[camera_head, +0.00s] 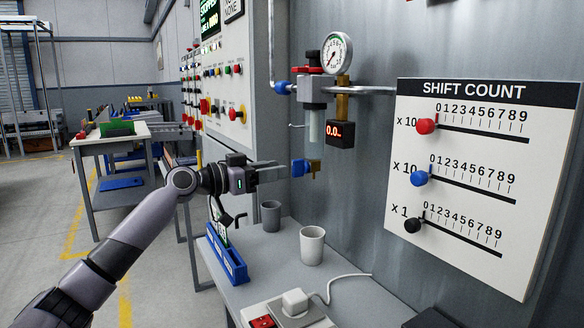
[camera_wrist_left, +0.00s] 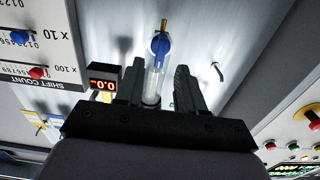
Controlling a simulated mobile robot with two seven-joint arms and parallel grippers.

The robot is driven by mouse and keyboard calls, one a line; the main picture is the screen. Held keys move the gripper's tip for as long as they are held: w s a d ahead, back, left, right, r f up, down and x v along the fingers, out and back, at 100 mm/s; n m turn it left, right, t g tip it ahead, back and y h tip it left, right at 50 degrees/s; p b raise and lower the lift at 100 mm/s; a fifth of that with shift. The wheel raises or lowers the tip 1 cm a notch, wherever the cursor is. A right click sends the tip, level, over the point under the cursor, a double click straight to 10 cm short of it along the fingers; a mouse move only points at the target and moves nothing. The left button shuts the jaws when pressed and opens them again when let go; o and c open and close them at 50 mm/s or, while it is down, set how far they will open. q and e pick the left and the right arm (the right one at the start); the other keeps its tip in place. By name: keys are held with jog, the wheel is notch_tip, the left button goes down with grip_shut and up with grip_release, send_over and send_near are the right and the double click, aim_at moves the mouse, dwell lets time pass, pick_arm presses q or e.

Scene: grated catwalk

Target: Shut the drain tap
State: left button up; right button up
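The drain tap (camera_head: 314,168) is a small brass fitting with a blue handle (camera_head: 299,168), below the clear bowl (camera_head: 316,125) of the filter unit on the wall. In the left wrist view the blue handle (camera_wrist_left: 161,46) shows beyond the fingers, over the clear bowl (camera_wrist_left: 153,82). My left gripper (camera_head: 285,170) points at the tap from the left, with its fingertips just short of the blue handle. In the left wrist view (camera_wrist_left: 157,80) its two dark fingers stand apart with nothing held between them. My right gripper is not in view.
A pressure gauge (camera_head: 337,53) and a digital readout (camera_head: 341,134) are beside the filter unit. A SHIFT COUNT board (camera_head: 470,235) is at right. On the bench (camera_head: 250,292) below stand a grey cup (camera_head: 270,216), a white cup (camera_head: 312,246) and a blue holder (camera_head: 228,262).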

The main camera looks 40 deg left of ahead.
aim_at(293, 167)
pick_arm(q)
jog(key=shift+p+x, duration=0.75)
jog(key=shift+x, duration=1.75)
grip_shut()
